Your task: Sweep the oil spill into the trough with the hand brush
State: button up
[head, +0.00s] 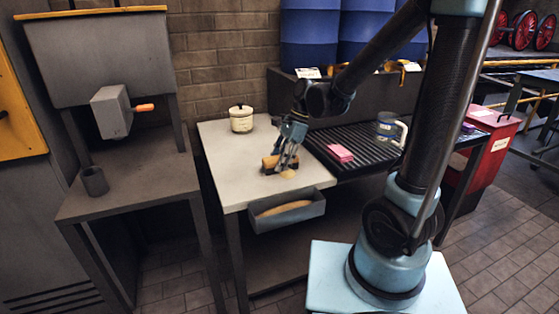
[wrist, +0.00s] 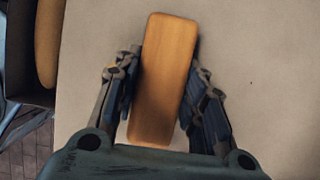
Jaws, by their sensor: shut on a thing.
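My gripper (head: 284,158) is shut on the hand brush (head: 269,162), low over the pale worktop (head: 225,150). In the wrist view the brush's long orange-brown wooden back (wrist: 165,75) stands between the two fingers (wrist: 162,95). Its bristles are hidden below in that view. A small yellowish patch, seemingly the oil spill (head: 288,174), shows on the worktop just in front of and right of the brush. The grey trough (head: 290,221) hangs at the worktop's front edge, with a tan layer inside. Its dark wall (wrist: 28,97) also shows at left in the wrist view.
A cream lidded pot (head: 241,119) stands at the worktop's back. To the right, a dark ribbed surface (head: 345,138) holds a pink block (head: 340,153) and a clear jug (head: 388,127). Blue drums (head: 310,35) stand behind. The worktop's left part is clear.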

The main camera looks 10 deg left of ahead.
jog(key=shift+s+d+r, duration=0.1)
jog(key=shift+s+d, duration=0.3)
jog(key=shift+s, duration=0.2)
jog(key=shift+s+d, duration=0.35)
jog(key=shift+s, duration=0.25)
jog(key=shift+s+d, duration=0.6)
jog(key=shift+s, duration=0.4)
jog(key=shift+s+d, duration=0.65)
jog(key=shift+s, duration=0.3)
jog(key=shift+s+d, duration=0.6)
jog(key=shift+s, duration=0.4)
notch_tip(320, 180, up, 7)
